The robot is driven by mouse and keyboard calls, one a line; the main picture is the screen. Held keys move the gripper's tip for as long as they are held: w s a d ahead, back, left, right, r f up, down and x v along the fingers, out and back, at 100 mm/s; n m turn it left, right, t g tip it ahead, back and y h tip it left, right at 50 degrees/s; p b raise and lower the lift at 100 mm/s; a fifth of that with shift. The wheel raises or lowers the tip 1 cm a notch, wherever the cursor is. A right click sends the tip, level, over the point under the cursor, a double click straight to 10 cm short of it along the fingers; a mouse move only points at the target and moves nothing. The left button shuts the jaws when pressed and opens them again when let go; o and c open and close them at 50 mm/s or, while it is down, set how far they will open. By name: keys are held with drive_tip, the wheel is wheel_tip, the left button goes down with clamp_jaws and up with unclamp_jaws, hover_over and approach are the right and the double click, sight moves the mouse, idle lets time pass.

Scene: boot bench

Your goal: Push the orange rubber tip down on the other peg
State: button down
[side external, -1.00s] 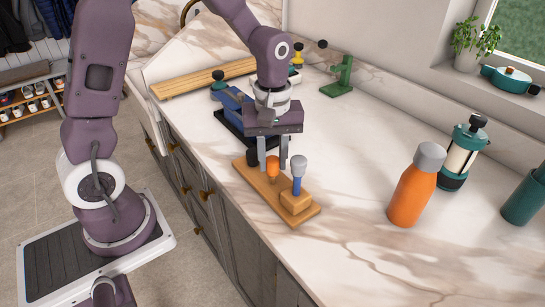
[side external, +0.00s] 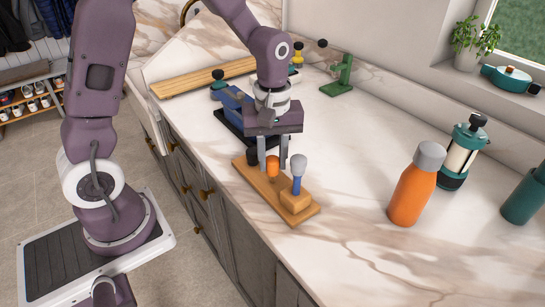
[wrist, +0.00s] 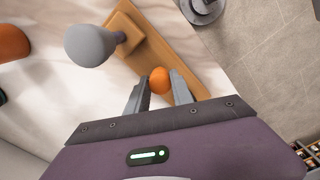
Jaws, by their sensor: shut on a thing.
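The orange rubber tip (side external: 272,167) stands over the wooden board (side external: 308,215), between the two fingers of my gripper (side external: 274,162). In the wrist view the orange tip (wrist: 160,80) shows between the fingertips (wrist: 160,88), which are shut on it. Any peg under the orange tip is hidden. A blue peg (side external: 297,186) stands upright on a raised block at the board's near end, with a grey rounded tip (side external: 298,164) on it. The grey tip also shows in the wrist view (wrist: 90,45). A black knob (side external: 253,157) is just left of my gripper.
An orange bottle with a grey cap (side external: 412,190), a teal press (side external: 462,150) and a dark green vessel (side external: 525,197) stand to the right. A blue device (side external: 232,105) and a green stand (side external: 340,78) are farther back. The counter between board and bottle is clear.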

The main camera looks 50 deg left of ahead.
sight(272, 158)
drive_tip(key=shift+f, duration=0.2)
idle(0.3)
drive_tip(key=shift+f, duration=0.5)
drive_tip(key=shift+f, duration=0.15)
idle(0.5)
drive_tip(key=shift+f, duration=0.5)
drive_tip(key=shift+f, duration=0.15)
idle(0.9)
drive_tip(key=c, duration=1)
unclamp_jaws()
drive_tip(key=shift+c, duration=0.2)
drive_tip(key=shift+o, duration=0.2)
drive_tip(key=o, duration=0.4)
drive_tip(key=shift+o, duration=0.2)
